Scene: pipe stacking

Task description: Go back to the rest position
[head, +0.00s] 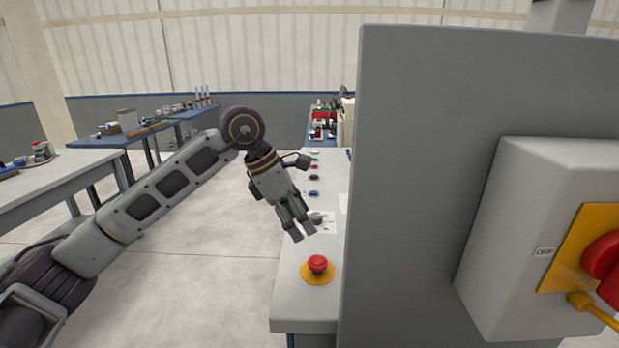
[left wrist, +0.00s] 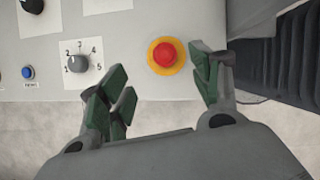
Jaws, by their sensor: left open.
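My left arm comes in from the left in the head view, raised over the floor. My left gripper (head: 297,229) points down beside the control console (head: 295,322), near its rotary knob (head: 318,218) and red emergency button (head: 317,265). In the left wrist view, the left gripper (left wrist: 163,92) has its green-padded fingers spread apart with nothing between them. The red button (left wrist: 164,54) shows beyond the fingers, and the numbered rotary knob (left wrist: 78,64) lies to their left. My right gripper is not in view.
A tall grey cabinet (head: 425,180) with a switch box (head: 545,230) and red rotary handle (head: 603,257) fills the right. A worktable (head: 50,180) stands at the left, with blue-topped tables (head: 128,137) farther back. Open floor (head: 190,265) lies between worktable and console.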

